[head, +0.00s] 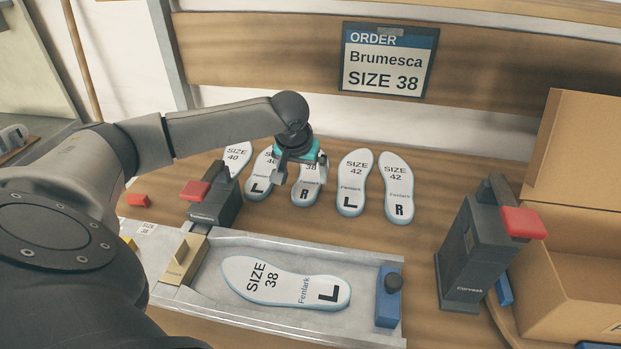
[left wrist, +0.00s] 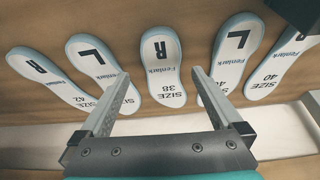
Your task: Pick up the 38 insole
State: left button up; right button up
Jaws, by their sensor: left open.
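The size 38 R insole (head: 306,193), white with a pale blue edge, lies in the back row on the wooden table. It is also in the left wrist view (left wrist: 161,62), heel end toward the top. My left gripper (head: 301,170) is open and empty over its upper end, hiding part of it in the head view. In the left wrist view the open fingers (left wrist: 163,72) appear on either side of it; I cannot tell how high they are above it. A second size 38 insole, marked L (head: 285,284), lies in the grey tray (head: 350,245). My right gripper is not in view.
Size 42 insoles L (head: 354,180) and R (head: 397,182) lie to the right, size 40 ones (head: 237,153) to the left. A dark red-topped device (head: 215,204) stands close in front. An order sign (head: 387,60) reads Brumesca size 38.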

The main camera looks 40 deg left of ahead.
aim_at(306, 190)
pick_arm(q)
jog(key=x, duration=0.1)
jog(key=b+x, duration=0.1)
jog(key=x, duration=0.2)
jog(key=shift+s+a+f, duration=0.1)
jog(key=shift+s+f, duration=0.05)
jog(key=shift+s, duration=0.1)
jog(key=shift+w+a+f+b, duration=0.1)
jog(key=shift+w+f+b, duration=0.25)
jog(key=shift+f, duration=0.2)
jog(key=shift+s, duration=0.1)
jog(key=shift+c, duration=0.2)
jog(key=c, duration=1.2)
jog(key=shift+o, duration=0.2)
jog(key=shift+r, duration=0.15)
